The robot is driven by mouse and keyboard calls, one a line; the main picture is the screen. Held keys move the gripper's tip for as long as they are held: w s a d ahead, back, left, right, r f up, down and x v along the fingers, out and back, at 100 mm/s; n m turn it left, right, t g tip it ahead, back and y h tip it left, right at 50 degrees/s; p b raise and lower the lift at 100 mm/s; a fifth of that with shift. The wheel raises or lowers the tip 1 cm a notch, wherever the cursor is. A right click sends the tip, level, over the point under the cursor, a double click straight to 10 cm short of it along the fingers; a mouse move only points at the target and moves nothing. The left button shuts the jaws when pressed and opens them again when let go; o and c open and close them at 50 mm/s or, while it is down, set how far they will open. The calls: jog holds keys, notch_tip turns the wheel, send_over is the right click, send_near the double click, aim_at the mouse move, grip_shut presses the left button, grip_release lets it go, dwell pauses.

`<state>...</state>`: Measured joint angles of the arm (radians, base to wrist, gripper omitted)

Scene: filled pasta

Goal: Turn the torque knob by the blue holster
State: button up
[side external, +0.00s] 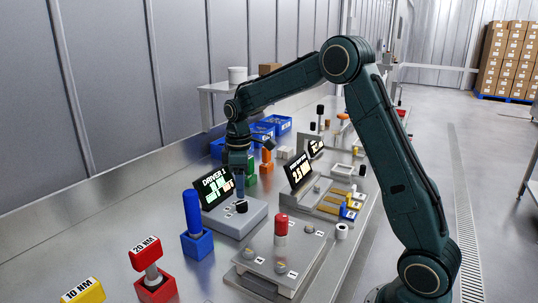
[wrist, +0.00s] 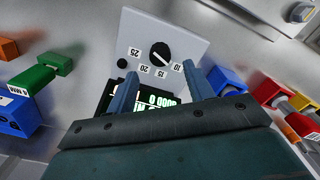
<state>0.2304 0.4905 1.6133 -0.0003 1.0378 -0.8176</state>
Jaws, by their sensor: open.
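The torque knob (wrist: 160,52) is a round black dial with a white pointer on the pale face of a grey controller box (side external: 238,220), labelled 10, 15, 20 and 25. The knob also shows in the side view (side external: 241,206). The box has a lit screen (side external: 216,188) reading DRIVER 1. The blue holster (side external: 197,243) stands just left of the box, with an upright blue handle (side external: 192,212) in it. My gripper (wrist: 161,80) is open and empty, pointing down over the box by the screen. Its fingers are apart, with the knob beyond their tips and not between them.
Red (side external: 157,287) and yellow (side external: 82,291) tool holders stand at the front left. A box with a red-topped post (side external: 281,237) stands to the right. A second screen (side external: 298,171) and blue bins (side external: 273,125) are farther back. Green and orange holders stand behind the gripper.

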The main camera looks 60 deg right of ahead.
aim_at(242, 202)
jog(key=shift+f, duration=3)
jog(key=c, duration=1)
